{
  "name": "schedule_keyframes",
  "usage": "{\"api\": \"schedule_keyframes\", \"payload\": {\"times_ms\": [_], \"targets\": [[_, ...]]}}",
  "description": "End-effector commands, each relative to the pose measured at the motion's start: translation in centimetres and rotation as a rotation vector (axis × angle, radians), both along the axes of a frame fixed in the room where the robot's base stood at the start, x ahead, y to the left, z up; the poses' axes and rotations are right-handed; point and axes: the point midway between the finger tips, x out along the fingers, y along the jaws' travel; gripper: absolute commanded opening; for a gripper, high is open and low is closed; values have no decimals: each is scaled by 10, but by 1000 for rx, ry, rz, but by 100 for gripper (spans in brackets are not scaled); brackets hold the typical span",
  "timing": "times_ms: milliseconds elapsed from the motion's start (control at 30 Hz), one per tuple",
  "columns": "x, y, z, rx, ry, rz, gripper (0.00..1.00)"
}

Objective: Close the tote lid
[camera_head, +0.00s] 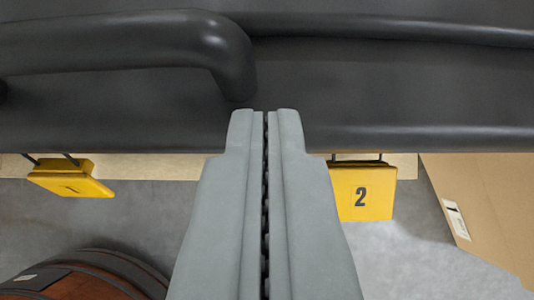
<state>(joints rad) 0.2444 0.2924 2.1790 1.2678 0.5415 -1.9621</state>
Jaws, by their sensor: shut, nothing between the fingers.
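My gripper (264,114) points up the middle of the picture, its two grey fingers together and empty. A large dark grey body (340,95) fills the top of the view, with a thick rounded handle-like bar (130,42) at its upper left. It looks like part of the tote or its lid, but I cannot tell which, nor how far the lid is open. The fingertips overlap this dark surface near the bar's right end; I cannot tell whether they touch it.
A yellow block marked 1 (71,178) hangs at left and one marked 2 (363,192) at right, below a pale ledge (145,166). A brown wooden barrel (85,282) stands lower left. A cardboard box (490,205) is at right. Grey floor (420,260) shows between.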

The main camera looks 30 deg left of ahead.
Motion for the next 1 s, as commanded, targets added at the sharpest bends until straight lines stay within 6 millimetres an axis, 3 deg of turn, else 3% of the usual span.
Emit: {"api": "schedule_keyframes", "payload": {"times_ms": [200, 667, 1000], "targets": [[-2, -1, -19, 0, 1, -1, 0], [-2, -2, -24, 0, 0, 0, 0], [-9, -7, -71, 2, 3, -1, 0]]}}
